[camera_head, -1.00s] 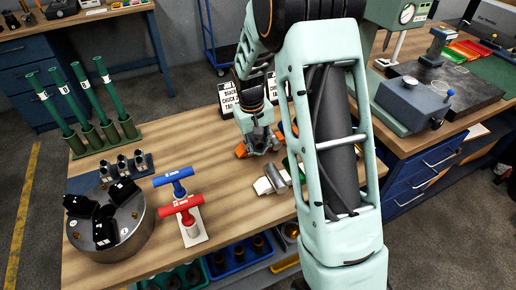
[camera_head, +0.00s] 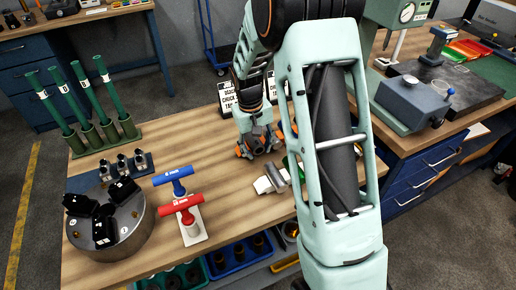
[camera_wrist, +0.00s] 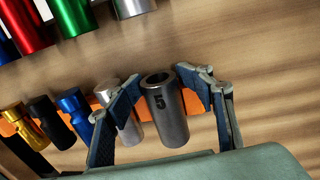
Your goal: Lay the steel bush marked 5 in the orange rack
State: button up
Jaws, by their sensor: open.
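The grey steel bush marked 5 (camera_wrist: 166,108) shows in the wrist view, its open end and number facing me. It lies over the orange rack (camera_wrist: 10,126), at the right end of a row of other pieces. My gripper (camera_wrist: 160,86) is open, with one finger on each side of the bush; I cannot tell whether either touches it. The left finger partly covers a silver piece beside the bush. In the head view my gripper (camera_head: 259,148) is low over the table and hides the bush and most of the orange rack (camera_head: 241,152).
A pale block with a grey cylinder (camera_head: 271,180) sits just in front of my gripper. Red (camera_head: 181,205) and blue (camera_head: 173,175) T-handle tools and a round chuck (camera_head: 110,225) stand to the left. Black signs (camera_head: 229,98) stand behind. Table between is clear.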

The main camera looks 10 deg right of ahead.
notch_tip(320, 180, up, 12)
jog(key=a, duration=0.1)
jog(key=shift+s+a, duration=0.15)
dwell(0.5)
dwell(0.3)
